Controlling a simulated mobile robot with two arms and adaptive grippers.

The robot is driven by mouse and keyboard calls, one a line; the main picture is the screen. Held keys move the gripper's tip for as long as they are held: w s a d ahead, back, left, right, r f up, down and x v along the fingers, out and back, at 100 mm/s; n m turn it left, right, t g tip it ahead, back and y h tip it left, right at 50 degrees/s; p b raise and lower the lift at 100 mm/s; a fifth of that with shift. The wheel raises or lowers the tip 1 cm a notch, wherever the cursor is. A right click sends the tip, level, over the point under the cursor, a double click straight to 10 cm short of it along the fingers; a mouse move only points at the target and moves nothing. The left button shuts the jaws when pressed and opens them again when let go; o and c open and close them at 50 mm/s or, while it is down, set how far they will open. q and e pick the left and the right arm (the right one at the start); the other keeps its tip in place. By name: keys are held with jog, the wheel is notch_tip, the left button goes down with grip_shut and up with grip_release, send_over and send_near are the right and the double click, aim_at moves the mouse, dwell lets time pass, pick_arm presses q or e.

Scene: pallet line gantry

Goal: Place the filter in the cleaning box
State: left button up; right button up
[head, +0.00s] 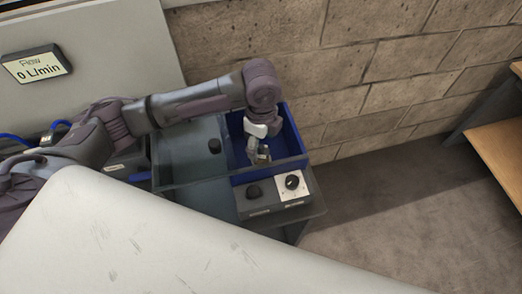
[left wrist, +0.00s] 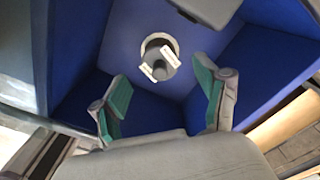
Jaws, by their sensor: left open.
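The cleaning box is the open blue box (head: 292,137) in the head view. Its blue inside (left wrist: 85,40) fills much of the left wrist view. My left gripper (head: 261,155) points down into the box in the head view. In the left wrist view its green-padded fingers (left wrist: 163,88) stand wide apart with nothing between them. Beyond the fingertips, a small grey round piece with white labels (left wrist: 160,63) sits at a white ring inside the box; it may be the filter, but I cannot be sure. My right gripper is not in view.
A grey compartment with a black knob (head: 214,146) adjoins the box's left side. A panel with a black knob (head: 254,191) and a dial (head: 292,182) is in front. A flow display (head: 36,65) reads 0 L/min. A brick wall stands behind.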

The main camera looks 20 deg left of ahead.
aim_at(261, 147)
pick_arm(q)
notch_tip(261, 147, up, 6)
jog(key=shift+r, duration=0.25)
jog(key=shift+s+f, duration=0.1)
dwell(0.4)
